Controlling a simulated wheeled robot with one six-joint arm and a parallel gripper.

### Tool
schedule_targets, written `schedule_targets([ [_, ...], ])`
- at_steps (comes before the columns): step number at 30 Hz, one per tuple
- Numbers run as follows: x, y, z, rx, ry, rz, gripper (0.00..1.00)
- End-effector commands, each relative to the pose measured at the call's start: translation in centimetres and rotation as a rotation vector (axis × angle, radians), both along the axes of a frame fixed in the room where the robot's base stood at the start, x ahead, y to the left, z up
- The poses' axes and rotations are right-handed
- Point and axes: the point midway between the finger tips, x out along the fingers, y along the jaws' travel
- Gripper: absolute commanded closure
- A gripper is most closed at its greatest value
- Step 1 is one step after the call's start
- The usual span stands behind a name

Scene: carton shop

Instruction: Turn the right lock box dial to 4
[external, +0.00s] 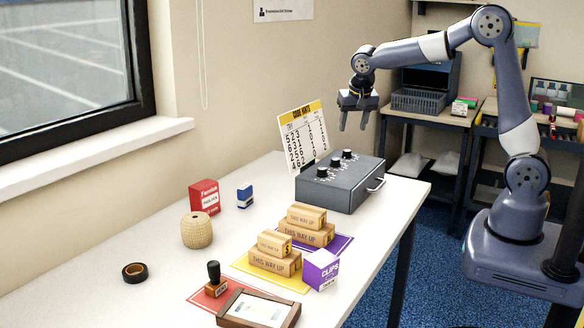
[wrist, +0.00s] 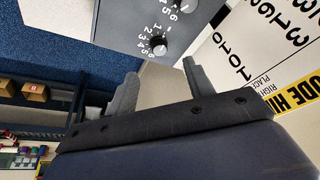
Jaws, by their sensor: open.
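The grey lock box (external: 350,194) stands on the table with three black dials in a row on its top. The dial farthest back (external: 347,154) seems to be the right one, taken from the handle side. In the wrist view a black dial (wrist: 158,46) shows near the box edge, with white digits around one side; where it points is too small to tell. A second dial is partly cut off at the top. My gripper (external: 354,124) is open and empty, fingers down, above the box's back end and apart from the dials. It also shows in the wrist view (wrist: 161,68).
A code card (external: 304,132) leans behind the box. A handle (external: 376,185) sticks out of the box's right face. The air above the box is clear.

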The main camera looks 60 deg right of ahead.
Motion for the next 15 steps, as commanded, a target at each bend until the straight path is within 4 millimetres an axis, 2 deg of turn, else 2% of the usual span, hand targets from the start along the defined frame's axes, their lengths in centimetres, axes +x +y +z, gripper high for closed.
schedule_targets([
  [4,-0.2,-0.3,0.4,-0.04,-0.025,0.027,0.5],
  [7,0.0,-0.5,-0.3,-0.041,-0.025,0.028,0.5],
  [15,1.3,-1.9,-4.9,-0.04,-0.02,0.027,0.5],
])
